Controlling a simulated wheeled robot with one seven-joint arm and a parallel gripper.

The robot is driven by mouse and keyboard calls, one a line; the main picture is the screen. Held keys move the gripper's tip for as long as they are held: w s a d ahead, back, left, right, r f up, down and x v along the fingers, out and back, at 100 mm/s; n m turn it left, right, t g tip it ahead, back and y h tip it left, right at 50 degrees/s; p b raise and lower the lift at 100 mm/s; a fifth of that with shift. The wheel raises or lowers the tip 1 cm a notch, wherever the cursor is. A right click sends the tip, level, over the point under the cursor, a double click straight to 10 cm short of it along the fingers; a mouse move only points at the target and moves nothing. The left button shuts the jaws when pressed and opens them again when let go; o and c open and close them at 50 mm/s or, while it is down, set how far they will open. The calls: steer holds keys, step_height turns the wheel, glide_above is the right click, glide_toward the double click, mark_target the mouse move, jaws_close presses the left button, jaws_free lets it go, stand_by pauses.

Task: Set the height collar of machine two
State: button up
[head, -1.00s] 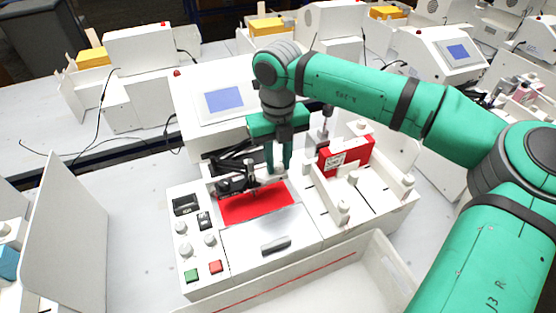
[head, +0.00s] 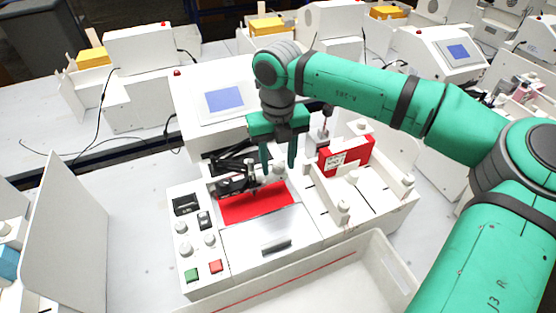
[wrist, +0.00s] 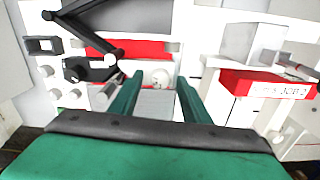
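The pen plotter (head: 270,258) in front of me is a white machine with a red bed (head: 256,203) and a black linkage arm (head: 236,183). A small white round part, which looks like the collar (head: 279,168), sits at the back of the bed; it also shows in the wrist view (wrist: 161,78). My gripper (head: 278,164) is above the bed's back edge, pointing down, fingers apart. In the wrist view my gripper (wrist: 159,88) has one green finger on each side of the white part, with gaps visible. I cannot tell whether the fingers reach its height.
A red labelled box (head: 345,156) stands right of my gripper, among white posts. The linkage is close on the left. Knobs and green and red buttons (head: 215,267) are at the front left. A white bin (head: 330,274) lies in front. A screen housing (head: 222,102) rises behind.

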mark_target(278, 166)
step_height(278, 166, up, 11)
stand_by(0.6)
steer(key=shift+f, duration=0.15)
